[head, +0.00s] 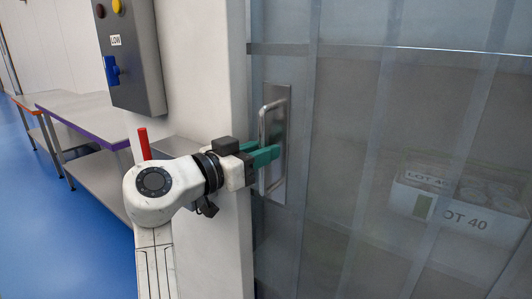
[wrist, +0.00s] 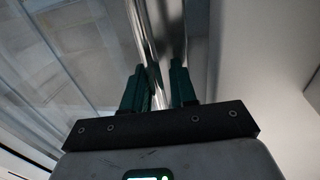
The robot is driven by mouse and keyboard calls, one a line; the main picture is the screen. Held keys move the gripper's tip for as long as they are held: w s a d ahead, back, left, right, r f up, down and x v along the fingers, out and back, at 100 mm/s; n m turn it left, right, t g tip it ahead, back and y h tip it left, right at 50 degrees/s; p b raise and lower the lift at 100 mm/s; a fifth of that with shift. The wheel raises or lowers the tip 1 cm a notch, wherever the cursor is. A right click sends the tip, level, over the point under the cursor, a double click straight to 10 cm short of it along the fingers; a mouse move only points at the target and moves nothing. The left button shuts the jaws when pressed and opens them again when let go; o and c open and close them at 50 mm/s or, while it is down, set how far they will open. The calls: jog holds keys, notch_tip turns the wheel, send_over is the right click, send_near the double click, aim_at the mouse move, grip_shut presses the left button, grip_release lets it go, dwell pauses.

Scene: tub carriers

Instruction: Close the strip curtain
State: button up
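The strip curtain (head: 345,130) is a tall panel of translucent, overlapping strips filling the right half of the head view. It stands across the opening beside a white post. A metal bar handle (head: 264,125) on a steel plate is on its left edge. My gripper (head: 268,156) is at the handle, with its green fingers at mid-height of the bar. In the wrist view, the fingers (wrist: 158,88) stand on either side of the shiny bar (wrist: 147,45). Whether both fingers press on the bar cannot be told.
A white post (head: 205,75) stands left of the curtain, with a grey control box (head: 132,60) on it. Steel tables (head: 85,115) line the left wall over clear blue floor (head: 50,215). Behind the strips is a crate (head: 425,206) marked LOT 40.

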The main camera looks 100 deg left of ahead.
jog(key=shift+o, duration=0.9)
jog(key=shift+s, duration=0.2)
jog(key=v, duration=1)
jog(key=shift+s+d, duration=0.2)
jog(key=shift+d, duration=0.1)
